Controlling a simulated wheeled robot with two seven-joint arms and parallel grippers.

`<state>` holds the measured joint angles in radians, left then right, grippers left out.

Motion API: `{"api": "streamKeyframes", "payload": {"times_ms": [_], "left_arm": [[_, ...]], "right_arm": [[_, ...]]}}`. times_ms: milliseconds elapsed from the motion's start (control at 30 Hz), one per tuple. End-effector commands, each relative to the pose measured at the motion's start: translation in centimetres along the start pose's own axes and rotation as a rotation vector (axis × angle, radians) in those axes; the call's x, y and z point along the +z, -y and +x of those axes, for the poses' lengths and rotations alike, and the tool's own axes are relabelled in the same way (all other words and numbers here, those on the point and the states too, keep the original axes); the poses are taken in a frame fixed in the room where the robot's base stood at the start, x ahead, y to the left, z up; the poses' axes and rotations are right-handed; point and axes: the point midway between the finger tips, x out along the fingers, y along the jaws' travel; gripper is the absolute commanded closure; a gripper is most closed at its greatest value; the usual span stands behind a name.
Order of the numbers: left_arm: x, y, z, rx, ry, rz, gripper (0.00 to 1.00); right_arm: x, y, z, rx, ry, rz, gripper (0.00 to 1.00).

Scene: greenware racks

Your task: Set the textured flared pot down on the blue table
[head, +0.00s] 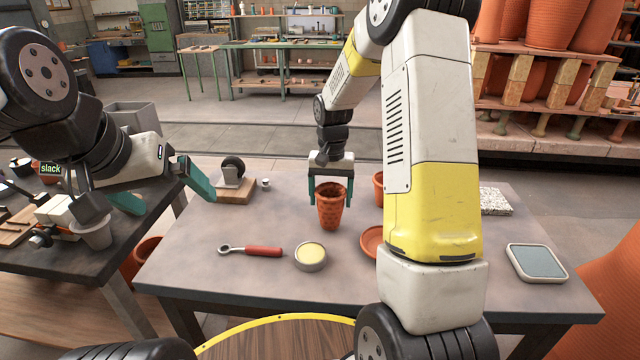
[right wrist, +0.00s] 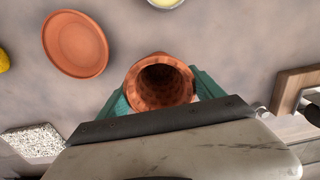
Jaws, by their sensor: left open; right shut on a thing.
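The textured flared pot (head: 331,212) is terracotta-coloured, dimpled and upright. My right gripper (head: 330,190) is shut on it, one teal finger on each side below the rim. In the right wrist view the pot (right wrist: 133,90) shows its open mouth between the fingers of the gripper (right wrist: 163,92). The pot is over the middle of the grey-topped table (head: 210,285); I cannot tell whether its base touches. The top looks grey, not clearly blue. My left gripper (head: 163,190) is open and empty at the table's left edge, its teal fingers wide apart.
A red-handled tool (head: 262,251) and a round yellow-filled dish (head: 311,256) lie in front of the pot. A terracotta saucer (right wrist: 75,43) and another pot (head: 378,188) are to its right in the head view. A wheeled block (head: 235,190) stands behind left. A grey-blue tray (head: 537,262) lies far right.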

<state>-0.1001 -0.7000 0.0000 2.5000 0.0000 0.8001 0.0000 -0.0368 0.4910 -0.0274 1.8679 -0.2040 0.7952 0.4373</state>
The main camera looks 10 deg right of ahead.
Motion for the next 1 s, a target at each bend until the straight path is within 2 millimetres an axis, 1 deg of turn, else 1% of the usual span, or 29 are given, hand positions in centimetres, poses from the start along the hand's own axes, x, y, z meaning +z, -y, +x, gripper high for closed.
{"api": "streamKeyframes", "payload": {"times_ms": [367,900,933,1000], "left_arm": [[0.0,0.0,0.0,0.0,0.0,0.0,0.02],[0.0,0.0,0.0,0.0,0.0,0.0,0.02],[0.0,0.0,0.0,0.0,0.0,0.0,0.02],[0.0,0.0,0.0,0.0,0.0,0.0,0.02]], "right_arm": [[0.0,0.0,0.1,0.0,-0.001,0.0,0.88],[0.0,0.0,1.1,0.0,0.0,0.0,0.88],[0.0,0.0,1.1,0.0,-0.001,0.0,0.21],[0.0,0.0,1.1,0.0,-0.001,0.0,0.08]]}}
